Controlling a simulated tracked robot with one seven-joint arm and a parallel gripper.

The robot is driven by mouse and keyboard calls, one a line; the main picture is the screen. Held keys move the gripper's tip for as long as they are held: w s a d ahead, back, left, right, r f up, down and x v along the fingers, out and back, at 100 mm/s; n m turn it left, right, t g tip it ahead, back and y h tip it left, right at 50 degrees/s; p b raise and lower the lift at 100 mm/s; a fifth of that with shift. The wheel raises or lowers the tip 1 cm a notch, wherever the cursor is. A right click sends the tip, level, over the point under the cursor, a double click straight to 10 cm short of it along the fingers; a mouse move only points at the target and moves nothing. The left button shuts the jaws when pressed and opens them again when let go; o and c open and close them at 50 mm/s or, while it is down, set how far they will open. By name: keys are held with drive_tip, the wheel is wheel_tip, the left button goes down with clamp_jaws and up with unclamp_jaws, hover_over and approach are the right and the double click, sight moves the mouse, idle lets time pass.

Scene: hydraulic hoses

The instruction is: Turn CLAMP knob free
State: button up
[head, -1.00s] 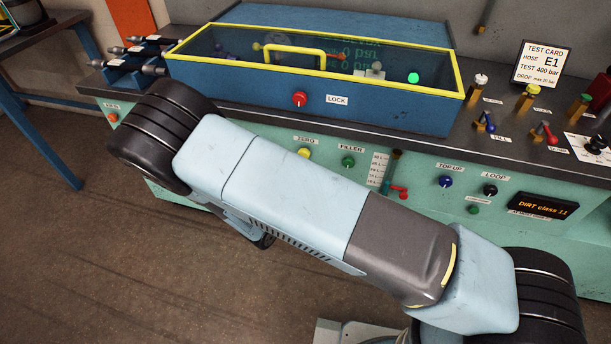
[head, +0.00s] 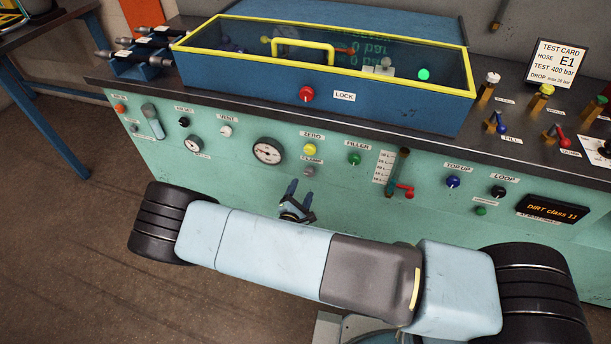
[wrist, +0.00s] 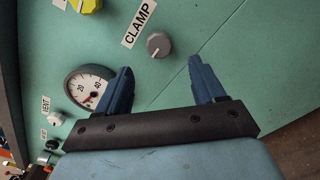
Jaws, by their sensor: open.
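The CLAMP knob (head: 309,171) is a small grey round knob on the green front panel, below the yellow ZERO knob (head: 309,149). In the wrist view the CLAMP knob (wrist: 158,45) sits beside its white CLAMP label (wrist: 138,24), ahead of the gap between my fingers. My gripper (head: 299,188) is open and empty, with blue fingers pointing up toward the panel just below the knob. In the wrist view my gripper (wrist: 158,75) shows both fingers apart, with the knob beyond their tips. The fingers do not appear to touch it.
A pressure gauge (head: 267,151) is left of the CLAMP knob; in the wrist view it lies partly behind the left finger. The green FILLER knob (head: 354,159) and a sight tube with a red valve (head: 405,190) are to the right. The VENT knob (head: 226,131) is farther left.

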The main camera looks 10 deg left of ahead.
sight(308, 175)
drive_tip(key=w, duration=0.7)
drive_tip(key=shift+w+d, duration=0.35)
drive_tip(key=shift+w, duration=0.05)
